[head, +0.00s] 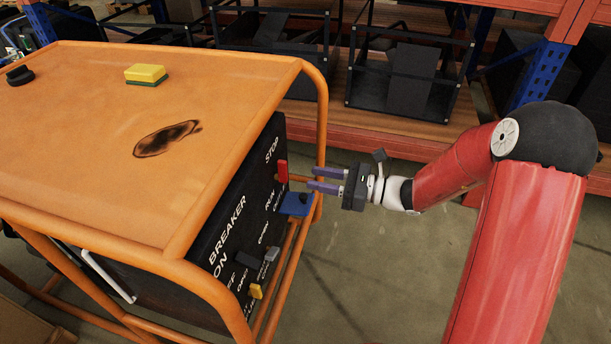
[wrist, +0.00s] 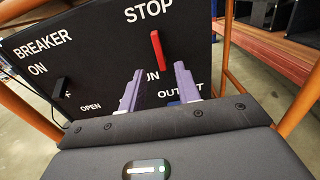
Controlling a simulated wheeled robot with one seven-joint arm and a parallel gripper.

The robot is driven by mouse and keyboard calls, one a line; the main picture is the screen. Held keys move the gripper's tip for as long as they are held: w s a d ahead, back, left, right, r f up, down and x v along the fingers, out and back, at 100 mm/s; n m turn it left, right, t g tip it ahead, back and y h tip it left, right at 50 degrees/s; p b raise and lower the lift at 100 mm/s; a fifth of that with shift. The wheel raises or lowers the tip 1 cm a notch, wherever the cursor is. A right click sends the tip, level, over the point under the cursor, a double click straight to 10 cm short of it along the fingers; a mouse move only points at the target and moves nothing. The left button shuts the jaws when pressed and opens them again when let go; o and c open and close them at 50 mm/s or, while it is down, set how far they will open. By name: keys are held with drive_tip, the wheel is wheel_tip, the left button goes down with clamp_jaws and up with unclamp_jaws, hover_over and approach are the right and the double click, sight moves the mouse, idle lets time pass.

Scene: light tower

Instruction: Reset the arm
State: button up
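My gripper (head: 327,180) is at the right of the orange-framed light tower, level with its black control panel (head: 225,215). In the wrist view my gripper (wrist: 158,88) has its two purple fingers apart, with nothing between them. Its fingers point at the panel, just below the red lever (wrist: 156,50) under the word STOP. The red lever also shows in the head view (head: 282,171). I cannot tell whether a finger touches the panel. My red arm reaches in from the right.
A yellow and green sponge (head: 147,75), a black knob-like object (head: 20,75) and a dark burn mark (head: 167,138) are on the orange top (head: 85,120). Orange frame bars (head: 322,130) edge the panel. Shelving with black crates (head: 408,85) stands behind. The floor at right is clear.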

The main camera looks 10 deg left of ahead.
drive_tip(key=shift+d, duration=0.35)
drive_tip(key=shift+s, duration=0.1)
drive_tip(key=s+d+r+n+g+h, duration=0.25)
drive_tip(key=s+n+h, duration=0.2)
drive_tip(key=s, duration=0.25)
drive_tip(key=s+d+r+n+g+h, duration=0.1)
drive_tip(key=s+d+r+n+h, duration=0.1)
drive_tip(key=s+d+n+h, duration=0.3)
drive_tip(key=s+d+r+n+t+h, duration=0.5)
drive_tip(key=s+d+n+t+h, duration=0.2)
drive_tip(key=d, duration=0.7)
drive_tip(key=s+n+h, duration=0.1)
drive_tip(key=s+n, duration=0.1)
drive_tip(key=s, duration=0.1)
drive_tip(key=shift+r+n, duration=0.2)
drive_tip(key=shift+n, duration=0.15)
drive_tip(key=shift+a+t+h, duration=0.1)
drive_tip(key=shift+t+h, duration=0.15)
